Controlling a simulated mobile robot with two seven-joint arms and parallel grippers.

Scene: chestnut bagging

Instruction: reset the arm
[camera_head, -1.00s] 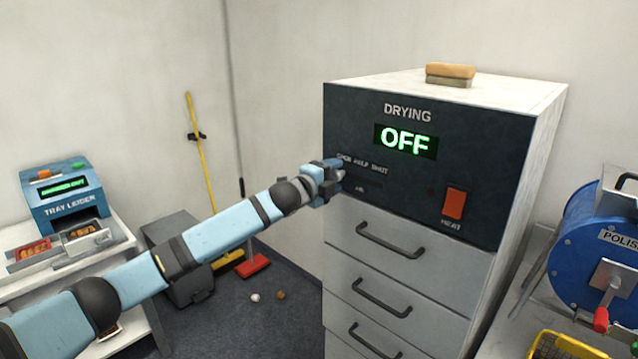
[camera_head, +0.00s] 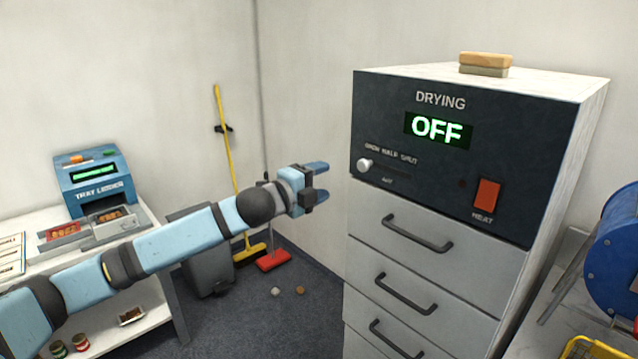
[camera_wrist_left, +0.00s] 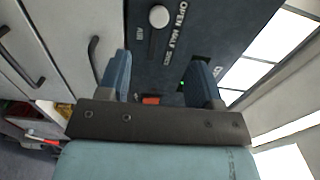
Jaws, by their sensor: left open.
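My left gripper (camera_head: 322,182) is open and empty in the head view, in the air to the left of the drying cabinet (camera_head: 480,115) and apart from it. In the left wrist view its two blue fingers (camera_wrist_left: 160,82) stand apart in front of the cabinet's dark panel. The round white slider knob (camera_head: 365,165) sits at the left end of its slot, under the word OPEN; it also shows in the left wrist view (camera_wrist_left: 159,16). The display (camera_head: 437,130) reads OFF in green. The red HEAT switch (camera_head: 486,194) is at the panel's right. My right gripper is not in view.
Drawers with dark handles (camera_head: 416,233) are below the panel. A brush (camera_head: 485,64) lies on the cabinet. A blue tray machine (camera_head: 94,184) stands on a white bench at left. A broom (camera_head: 227,150) leans on the wall. A blue drum (camera_head: 617,238) is at right.

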